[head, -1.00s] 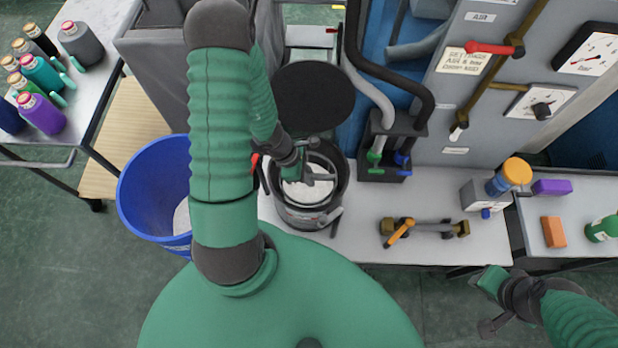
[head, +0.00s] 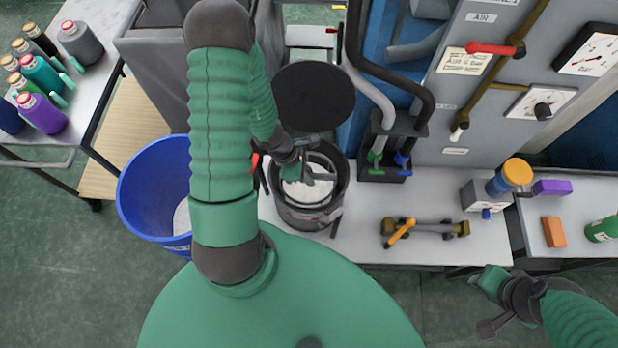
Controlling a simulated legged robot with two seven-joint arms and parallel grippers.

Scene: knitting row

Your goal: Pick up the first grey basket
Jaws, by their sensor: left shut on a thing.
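A round dark grey vessel (head: 306,216) stands on the bench, with a pale round surface (head: 306,194) inside it. I take its inner container as the grey basket; my gripper partly hides it, so its edge against the outer wall is hard to make out. My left gripper (head: 308,174) reaches down into the vessel's mouth from the upper left and is shut on the basket near the middle of the opening. My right gripper (head: 487,304) is at the lower right, in front of the bench, open and empty.
A black round lid (head: 313,97) stands behind the vessel. A blue bin (head: 150,190) is on its left. A grey panel (head: 460,110) with pipes and gauges rises behind. Bottles (head: 40,112) stand far left.

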